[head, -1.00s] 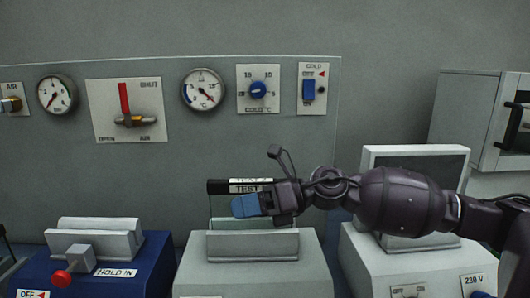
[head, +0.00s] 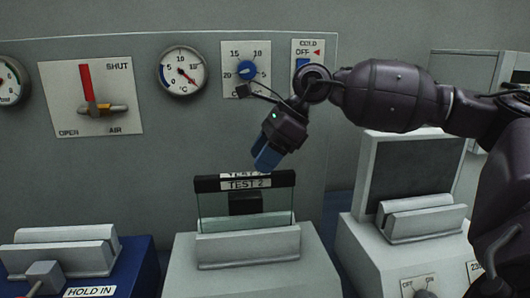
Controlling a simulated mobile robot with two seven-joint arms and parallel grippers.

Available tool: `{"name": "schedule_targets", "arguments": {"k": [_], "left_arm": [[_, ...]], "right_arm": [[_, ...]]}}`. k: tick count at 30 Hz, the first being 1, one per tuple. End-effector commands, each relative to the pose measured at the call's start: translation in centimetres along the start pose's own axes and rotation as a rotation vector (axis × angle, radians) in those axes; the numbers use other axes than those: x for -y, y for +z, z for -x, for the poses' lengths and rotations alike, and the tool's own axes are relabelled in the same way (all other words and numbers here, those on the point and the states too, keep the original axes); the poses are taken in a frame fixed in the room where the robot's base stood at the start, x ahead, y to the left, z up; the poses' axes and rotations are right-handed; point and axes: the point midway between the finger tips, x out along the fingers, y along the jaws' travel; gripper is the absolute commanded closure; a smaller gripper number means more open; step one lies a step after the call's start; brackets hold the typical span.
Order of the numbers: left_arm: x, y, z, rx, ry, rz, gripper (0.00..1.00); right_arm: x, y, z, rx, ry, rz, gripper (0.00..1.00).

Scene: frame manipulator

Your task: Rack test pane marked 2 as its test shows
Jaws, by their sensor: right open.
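The test pane (head: 215,206) is a clear glass sheet with a black top bar labelled TEST 2. It stands upright in the slotted holder (head: 248,246) on the middle grey block. A dark square patch (head: 245,203) shows in or behind the glass. My right gripper (head: 268,158) has blue fingertips and points down and left, just above the right part of the top bar. It is open and holds nothing, apart from the pane as far as I can see. My left gripper is not in view.
A blue block with a slotted holder (head: 62,258) and HOLD IN label is at left. A white unit with a dark panel (head: 415,170) and holder is at right. The wall behind carries a red-handled valve (head: 87,85), a dial (head: 182,72) and a blue knob (head: 246,70).

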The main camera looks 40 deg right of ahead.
Motion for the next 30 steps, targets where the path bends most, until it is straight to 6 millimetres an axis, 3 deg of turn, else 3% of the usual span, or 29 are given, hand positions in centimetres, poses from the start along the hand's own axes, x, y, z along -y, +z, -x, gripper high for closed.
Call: {"name": "schedule_targets", "arguments": {"k": [4,15,30], "left_arm": [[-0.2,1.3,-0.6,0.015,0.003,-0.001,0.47],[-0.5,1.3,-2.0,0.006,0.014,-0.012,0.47],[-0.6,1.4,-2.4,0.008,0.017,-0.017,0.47]], "right_arm": [[0.1,-0.2,-2.0,-0.002,0.004,-0.001,0.45],[0.0,-0.1,-5.4,-0.001,0.006,-0.001,0.45],[-0.1,0.0,-6.6,0.001,0.002,0.0,0.45]]}}
